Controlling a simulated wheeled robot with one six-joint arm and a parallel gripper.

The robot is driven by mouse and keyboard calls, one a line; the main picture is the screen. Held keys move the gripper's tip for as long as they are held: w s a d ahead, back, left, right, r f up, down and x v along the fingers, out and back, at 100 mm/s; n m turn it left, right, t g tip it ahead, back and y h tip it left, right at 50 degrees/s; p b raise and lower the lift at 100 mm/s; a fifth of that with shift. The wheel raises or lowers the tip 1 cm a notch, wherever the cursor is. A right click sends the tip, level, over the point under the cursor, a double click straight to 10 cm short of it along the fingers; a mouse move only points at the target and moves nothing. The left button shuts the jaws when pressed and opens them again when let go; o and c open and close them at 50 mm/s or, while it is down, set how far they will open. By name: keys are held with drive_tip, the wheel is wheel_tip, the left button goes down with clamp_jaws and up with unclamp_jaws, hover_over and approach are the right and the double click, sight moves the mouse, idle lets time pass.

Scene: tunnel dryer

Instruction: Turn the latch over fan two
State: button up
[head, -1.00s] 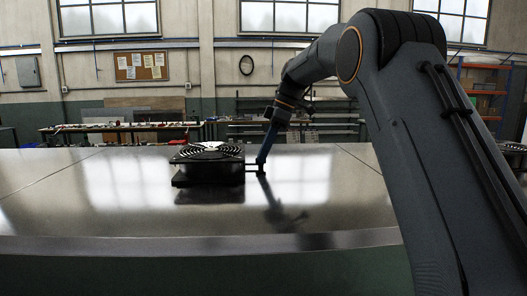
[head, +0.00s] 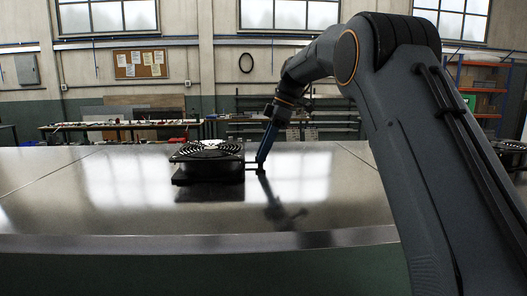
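A black fan unit (head: 208,162) with a round grille sits on the shiny metal top at the centre left. A small dark latch part (head: 252,165) juts from its right side, low above the metal. My gripper (head: 261,168) reaches down at this part, its blue finger tilted, with the tip at or very close to the part's right end. Whether it touches cannot be told. Only one finger shows clearly, so its opening is hidden. A second fan (head: 511,147) is partly visible at the right edge, behind my arm.
The metal top (head: 110,205) is wide and clear in front of and left of the fan. Its front edge (head: 150,243) runs across the picture. Workbenches (head: 120,127) and an orange-framed shelf (head: 487,85) stand far behind.

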drive_tip(key=b+v, duration=0.1)
drive_tip(key=v, duration=0.6)
drive_tip(key=shift+d+r, duration=0.2)
drive_tip(key=shift+r, duration=0.15)
